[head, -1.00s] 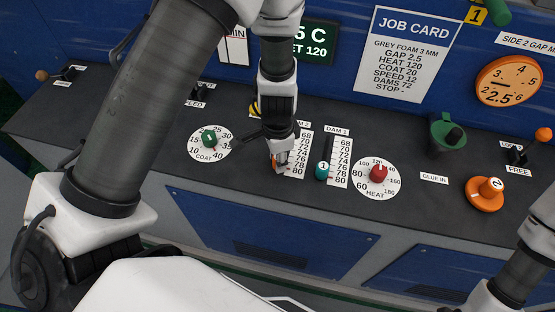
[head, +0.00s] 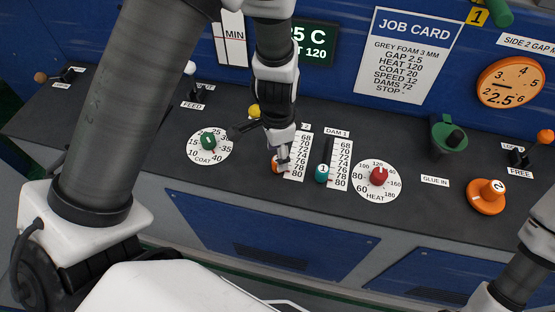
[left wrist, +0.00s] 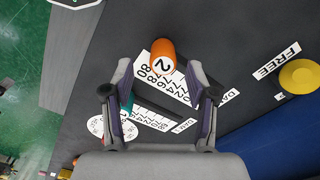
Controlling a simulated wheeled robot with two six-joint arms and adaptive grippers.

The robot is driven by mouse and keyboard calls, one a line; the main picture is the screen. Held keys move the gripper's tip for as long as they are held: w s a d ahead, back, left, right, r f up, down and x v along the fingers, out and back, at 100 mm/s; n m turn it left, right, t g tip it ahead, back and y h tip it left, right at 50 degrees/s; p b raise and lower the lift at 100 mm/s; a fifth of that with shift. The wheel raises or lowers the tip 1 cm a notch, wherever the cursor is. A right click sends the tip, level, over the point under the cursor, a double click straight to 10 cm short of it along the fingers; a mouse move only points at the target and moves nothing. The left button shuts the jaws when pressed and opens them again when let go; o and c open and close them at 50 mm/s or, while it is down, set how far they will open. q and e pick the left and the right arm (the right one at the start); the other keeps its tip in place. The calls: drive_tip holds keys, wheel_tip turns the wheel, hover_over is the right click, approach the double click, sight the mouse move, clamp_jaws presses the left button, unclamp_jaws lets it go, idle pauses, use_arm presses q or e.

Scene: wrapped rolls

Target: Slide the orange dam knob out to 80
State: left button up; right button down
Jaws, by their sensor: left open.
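The orange dam knob (head: 276,166), marked 2, stands near the lower, 80 end of its white scale (head: 298,160). In the left wrist view the orange knob (left wrist: 163,53) stands just beyond my fingertips, roughly between them, with clear room on both sides. My left gripper (head: 283,153) is directly over the knob and partly hides it and the scale; in the left wrist view my left gripper (left wrist: 160,72) is open and empty. Its exact reading is hard to make out. My right gripper is not in view; only part of my right arm shows.
The teal DAM 1 knob (head: 321,173) stands close right of the orange one. The green COAT dial (head: 208,141) is to the left, the red HEAT dial (head: 377,175) to the right. A yellow knob (head: 254,111) is behind my gripper. The job card (head: 407,55) reads DAMS 72.

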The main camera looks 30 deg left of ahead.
use_arm(q)
wheel_tip(320, 180, up, 8)
drive_tip(key=shift+s+d+f, duration=0.1)
idle(0.4)
